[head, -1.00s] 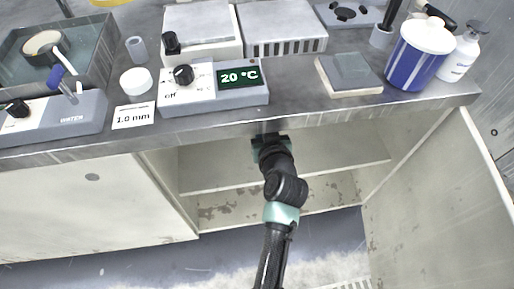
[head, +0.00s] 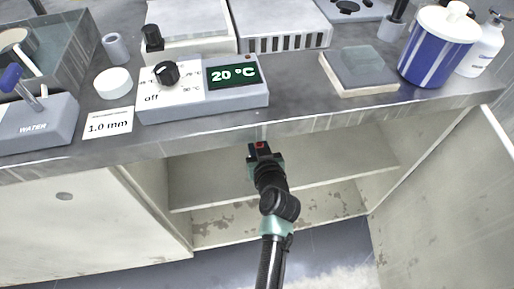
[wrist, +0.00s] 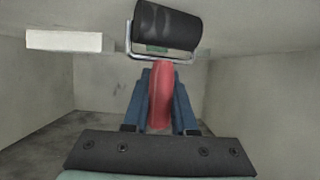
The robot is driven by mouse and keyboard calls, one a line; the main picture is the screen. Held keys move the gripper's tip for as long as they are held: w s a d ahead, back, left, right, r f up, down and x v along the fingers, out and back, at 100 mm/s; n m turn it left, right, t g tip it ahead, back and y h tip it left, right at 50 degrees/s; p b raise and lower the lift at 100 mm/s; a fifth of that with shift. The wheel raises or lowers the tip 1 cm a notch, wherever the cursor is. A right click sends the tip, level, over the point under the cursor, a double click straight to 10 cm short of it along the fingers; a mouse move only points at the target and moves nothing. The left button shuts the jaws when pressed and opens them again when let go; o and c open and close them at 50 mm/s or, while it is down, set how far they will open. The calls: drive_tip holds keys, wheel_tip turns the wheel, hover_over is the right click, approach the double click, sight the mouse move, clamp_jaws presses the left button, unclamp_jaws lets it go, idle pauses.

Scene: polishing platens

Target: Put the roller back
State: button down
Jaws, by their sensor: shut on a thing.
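The roller has a black cylinder (wrist: 167,25), a wire frame and a red handle (wrist: 160,92). My gripper (wrist: 159,105) is shut on the red handle, with the black cylinder beyond the fingertips in the wrist view. In the head view my gripper (head: 262,156) is at the front opening of the cabinet, just below the bench edge. A small bit of red handle (head: 260,145) shows there; the black cylinder cannot be made out.
The open cabinet has a shelf (head: 310,160) and a swung-open door (head: 450,200) at right. A white block (wrist: 64,41) is at left in the wrist view. The bench above holds a temperature unit (head: 205,92), a blue-striped canister (head: 437,48) and a grey pad (head: 358,68).

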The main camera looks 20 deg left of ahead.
drive_tip(key=shift+f, duration=0.1)
drive_tip(key=shift+f, duration=0.1)
drive_tip(key=shift+f, duration=0.15)
drive_tip(key=c, duration=0.7)
unclamp_jaws()
drive_tip(key=shift+r+p, duration=0.3)
drive_tip(key=shift+r, duration=0.05)
drive_tip(key=p+v, duration=0.3)
drive_tip(key=v, duration=0.9)
drive_tip(key=shift+f, duration=0.2)
drive_tip(key=shift+d, duration=0.1)
